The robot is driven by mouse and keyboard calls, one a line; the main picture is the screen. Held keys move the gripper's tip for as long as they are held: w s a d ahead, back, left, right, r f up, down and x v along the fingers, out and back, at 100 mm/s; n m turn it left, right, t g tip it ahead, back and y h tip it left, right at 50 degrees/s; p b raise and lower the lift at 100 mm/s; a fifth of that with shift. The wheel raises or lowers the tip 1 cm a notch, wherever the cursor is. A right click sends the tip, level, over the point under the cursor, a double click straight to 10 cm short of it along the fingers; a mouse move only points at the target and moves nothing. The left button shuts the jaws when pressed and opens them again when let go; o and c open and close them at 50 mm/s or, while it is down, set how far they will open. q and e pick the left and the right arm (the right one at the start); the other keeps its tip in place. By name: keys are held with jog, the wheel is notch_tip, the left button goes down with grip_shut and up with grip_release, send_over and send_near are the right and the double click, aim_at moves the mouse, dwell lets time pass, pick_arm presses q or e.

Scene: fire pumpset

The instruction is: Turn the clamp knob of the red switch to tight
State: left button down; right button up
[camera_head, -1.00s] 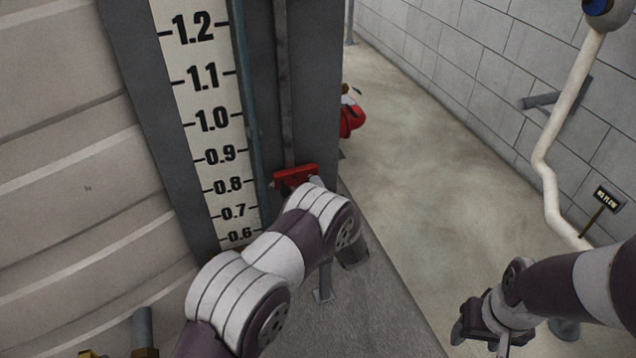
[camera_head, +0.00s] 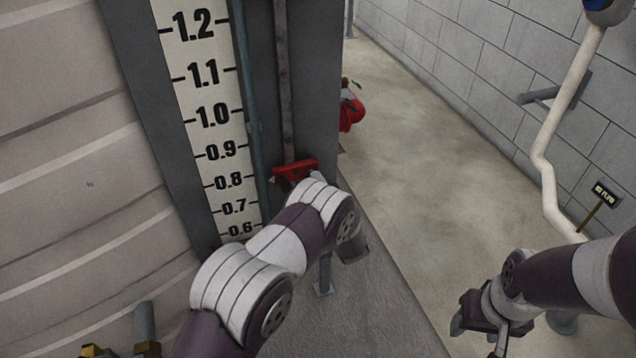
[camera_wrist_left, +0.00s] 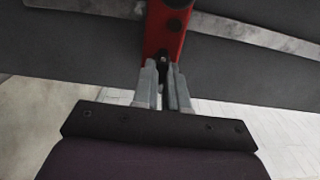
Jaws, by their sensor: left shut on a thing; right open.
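The red switch (camera_head: 295,171) is clamped on a grey vertical rail (camera_head: 284,90) beside the white level scale (camera_head: 216,116). In the left wrist view, the red switch body (camera_wrist_left: 163,35) stands in front of my left gripper (camera_wrist_left: 163,76). The gripper's two fingers are closed in on the small dark clamp knob (camera_wrist_left: 163,62) at the switch's near end; the fingers mostly hide it. In the head view my left arm's wrist hides the knob. My right gripper (camera_head: 478,338) is open and empty at the lower right, away from the switch.
The ribbed tank wall (camera_head: 65,150) fills the left side. A red object (camera_head: 350,111) shows behind the dark post. A white pipe (camera_head: 548,150) and a small sign (camera_head: 602,198) stand at right. The concrete floor (camera_head: 430,170) between is clear.

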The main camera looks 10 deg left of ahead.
pick_arm(q)
jog(key=c, duration=1.2)
grip_release()
jog(key=shift+o, duration=0.2)
jog(key=v, duration=1.2)
jog(key=shift+s+d, duration=0.2)
jog(key=shift+d, duration=0.05)
